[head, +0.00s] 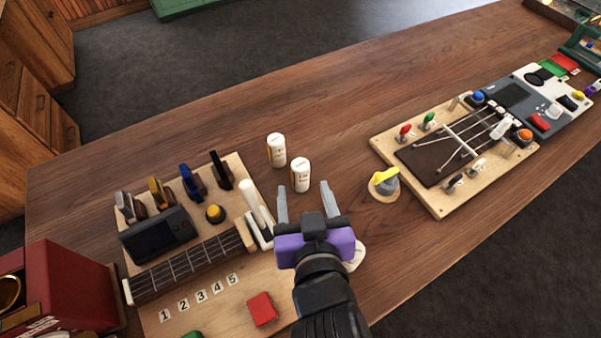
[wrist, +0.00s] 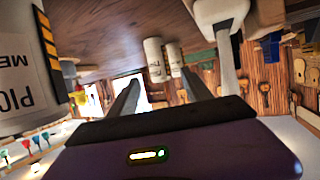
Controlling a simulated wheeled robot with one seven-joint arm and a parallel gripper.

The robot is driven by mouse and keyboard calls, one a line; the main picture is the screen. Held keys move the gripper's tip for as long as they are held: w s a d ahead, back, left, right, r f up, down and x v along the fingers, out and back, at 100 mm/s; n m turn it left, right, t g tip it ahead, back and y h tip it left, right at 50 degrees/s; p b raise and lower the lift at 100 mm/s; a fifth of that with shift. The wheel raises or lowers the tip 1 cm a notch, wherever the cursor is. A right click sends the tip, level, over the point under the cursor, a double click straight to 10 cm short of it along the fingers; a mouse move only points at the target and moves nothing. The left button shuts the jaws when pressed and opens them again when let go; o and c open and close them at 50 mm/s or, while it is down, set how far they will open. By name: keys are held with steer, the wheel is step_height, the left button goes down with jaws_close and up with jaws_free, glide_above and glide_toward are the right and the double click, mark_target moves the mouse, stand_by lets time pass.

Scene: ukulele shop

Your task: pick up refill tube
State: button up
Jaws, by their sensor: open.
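Two white tubes with printed labels stand upright side by side on the wooden table, the farther tube (head: 276,150) and the nearer tube (head: 300,175). Either could be the refill tube; the print is too small to read. Both show in the wrist view, one on the left (wrist: 154,60) and one on the right (wrist: 173,58), beyond my fingertips. My gripper (head: 304,189) is purple with grey fingers. It is open and empty, with its fingertips close to the nearer tube on the near side.
Left of my gripper is a wooden board with a fretboard (head: 190,266), picks and a white lever (head: 252,201). A yellow-topped knob (head: 384,181) stands to the right, before a board with pegs (head: 435,197). The table (head: 340,115) behind the tubes is clear.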

mark_target(301, 179)
steer(key=shift+w+f, duration=0.15)
steer(key=shift+w, duration=0.15)
steer(key=x, duration=0.2)
steer(key=p+x, duration=0.1)
steer(key=x, duration=0.4)
steer(key=shift+f+p, duration=0.3)
steer(key=shift+p, duration=0.1)
steer(key=shift+c, duration=0.5)
jaws_close()
